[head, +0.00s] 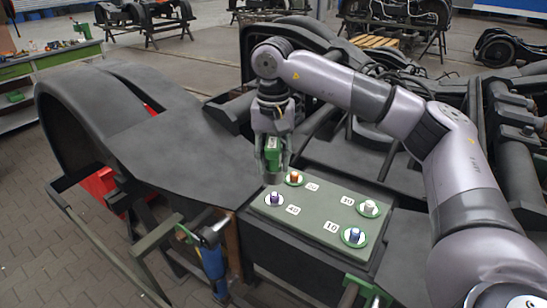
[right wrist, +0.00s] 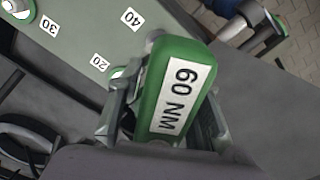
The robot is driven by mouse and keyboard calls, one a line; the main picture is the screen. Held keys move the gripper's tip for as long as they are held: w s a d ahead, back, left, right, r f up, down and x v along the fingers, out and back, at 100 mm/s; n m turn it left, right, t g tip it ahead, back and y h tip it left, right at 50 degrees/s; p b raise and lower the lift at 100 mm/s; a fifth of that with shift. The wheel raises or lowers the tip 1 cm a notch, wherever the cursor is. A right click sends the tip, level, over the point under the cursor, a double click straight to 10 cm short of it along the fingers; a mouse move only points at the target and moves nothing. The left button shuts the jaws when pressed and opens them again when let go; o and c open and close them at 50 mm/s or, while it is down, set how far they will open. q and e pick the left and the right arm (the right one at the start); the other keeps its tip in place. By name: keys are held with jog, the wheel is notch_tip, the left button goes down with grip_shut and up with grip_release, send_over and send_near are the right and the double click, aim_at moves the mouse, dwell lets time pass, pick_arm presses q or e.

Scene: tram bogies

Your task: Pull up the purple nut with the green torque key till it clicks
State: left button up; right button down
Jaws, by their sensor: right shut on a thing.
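My right gripper (head: 272,150) is shut on the green torque key (head: 273,153). It holds the key upright, just behind the back left corner of the green nut plate (head: 321,203). In the right wrist view the key (right wrist: 178,92) carries a white label reading 60 NM, between the fingers. The key's lower end is close to the orange nut (head: 294,177) and apart from the purple one. My left gripper is not in view.
The plate also bears a pale nut (head: 369,206) by label 30 and a blue nut (head: 354,235) by label 10. A blue-handled tool (head: 213,262) hangs at the plate's left front. The dark bogie frame (head: 150,130) surrounds the plate.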

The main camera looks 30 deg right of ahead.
aim_at(274, 194)
jog(key=shift+d+f, duration=0.1)
jog(key=shift+d, duration=0.15)
jog(key=shift+a+f, duration=0.15)
jog(key=shift+f+b, duration=0.2)
jog(key=shift+b, duration=0.1)
jog(key=shift+f+b, duration=0.8)
jog(key=shift+f, duration=0.4)
jog(key=shift+f+b, duration=0.8)
jog(key=shift+f, duration=0.25)
jog(key=shift+f+b, duration=0.4)
jog(key=shift+f, duration=0.3)
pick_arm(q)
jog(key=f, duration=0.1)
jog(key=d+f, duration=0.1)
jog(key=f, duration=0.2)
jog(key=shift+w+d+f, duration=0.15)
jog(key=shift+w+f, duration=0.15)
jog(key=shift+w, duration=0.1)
